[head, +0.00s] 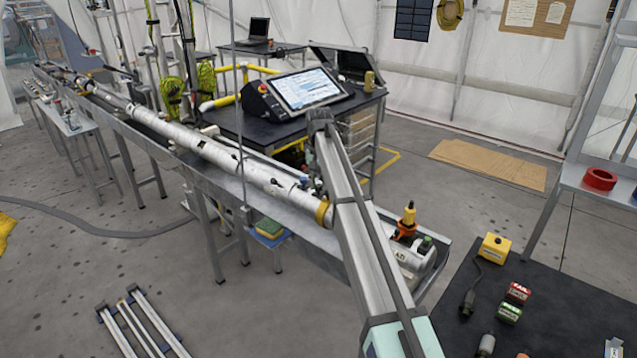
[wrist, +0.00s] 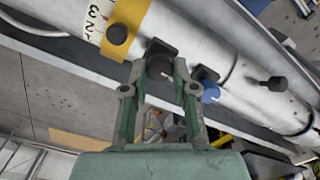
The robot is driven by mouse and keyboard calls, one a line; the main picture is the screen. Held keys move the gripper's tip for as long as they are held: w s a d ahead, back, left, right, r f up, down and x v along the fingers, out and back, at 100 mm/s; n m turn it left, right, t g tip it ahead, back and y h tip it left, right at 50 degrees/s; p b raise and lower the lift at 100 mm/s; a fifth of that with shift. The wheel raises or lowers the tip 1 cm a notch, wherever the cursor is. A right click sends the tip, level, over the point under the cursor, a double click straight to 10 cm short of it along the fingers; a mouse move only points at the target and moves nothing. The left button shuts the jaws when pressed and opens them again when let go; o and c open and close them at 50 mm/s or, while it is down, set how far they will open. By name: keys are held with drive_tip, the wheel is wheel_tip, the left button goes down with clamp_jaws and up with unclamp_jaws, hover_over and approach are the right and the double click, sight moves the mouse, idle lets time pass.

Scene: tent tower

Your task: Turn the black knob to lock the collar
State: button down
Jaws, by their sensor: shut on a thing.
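In the wrist view, my gripper (wrist: 160,68) is closed around a black knob (wrist: 160,64) that sits on a pale tube (wrist: 232,72). The fingertips stand on either side of the knob, which is partly hidden by them and a dark bracket. A yellow collar (wrist: 130,25) wraps the tube to the left and bears another black knob (wrist: 117,33). In the head view the yellow collar (head: 324,212) shows beside my arm, which hides the gripper and the held knob. I cannot tell how far the knob is turned.
A blue knob (wrist: 210,92) sits close to the right finger, with a further black knob (wrist: 277,83) beyond it. The long tube (head: 215,152) lies along a metal trough. A table with a tilted screen (head: 307,90) stands behind. A dark mat (head: 560,310) holds several small items at right.

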sight(319, 185)
drive_tip(key=shift+f, duration=0.1)
drive_tip(key=c, duration=0.9)
unclamp_jaws()
wheel_tip(319, 185, up, 12)
drive_tip(key=shift+r, duration=0.1)
